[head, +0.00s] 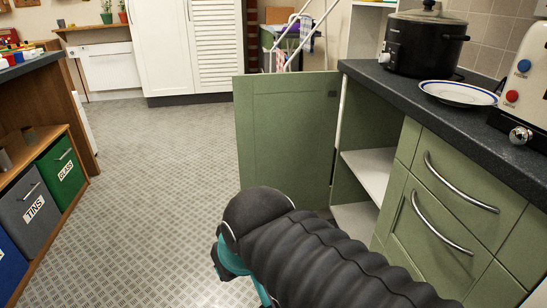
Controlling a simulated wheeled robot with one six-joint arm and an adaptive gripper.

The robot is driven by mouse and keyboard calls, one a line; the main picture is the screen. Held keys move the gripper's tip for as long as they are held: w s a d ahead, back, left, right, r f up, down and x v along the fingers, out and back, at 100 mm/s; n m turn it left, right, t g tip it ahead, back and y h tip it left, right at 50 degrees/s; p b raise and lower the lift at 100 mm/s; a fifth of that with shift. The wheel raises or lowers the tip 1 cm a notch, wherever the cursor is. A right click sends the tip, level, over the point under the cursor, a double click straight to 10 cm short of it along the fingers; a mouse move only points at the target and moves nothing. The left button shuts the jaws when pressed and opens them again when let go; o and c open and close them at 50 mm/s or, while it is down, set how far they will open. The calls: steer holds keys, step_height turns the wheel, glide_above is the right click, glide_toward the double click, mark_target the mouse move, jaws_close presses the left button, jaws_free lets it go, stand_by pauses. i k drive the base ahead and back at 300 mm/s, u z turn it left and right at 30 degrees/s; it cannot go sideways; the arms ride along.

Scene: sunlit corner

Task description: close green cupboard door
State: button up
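The green cupboard door (275,130) stands wide open in the head view, swung out to the left of its cupboard. Its flat panelled face is toward me, and I see no handle on it. The green cupboard (352,165) is open at the front, with pale shelves (372,170) inside that look empty. My arm, in a black ribbed sleeve with a teal part, reaches up from the bottom right and hides the floor below the door. My gripper itself does not show. I cannot tell how far the arm is from the door.
Green drawers (450,205) with curved metal handles stand right of the opening. The dark worktop (470,120) above holds a black cooker (422,45), a plate (458,94) and a cream appliance (530,85). Shelving with bins (62,172) stands left. The patterned floor (165,190) between is clear.

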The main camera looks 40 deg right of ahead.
mark_target(286, 123)
steer(key=u, duration=0.05)
steer(key=i, duration=3.65)
steer(key=z, duration=4.75)
steer(key=k, duration=0.3)
steer(key=u, duration=0.85)
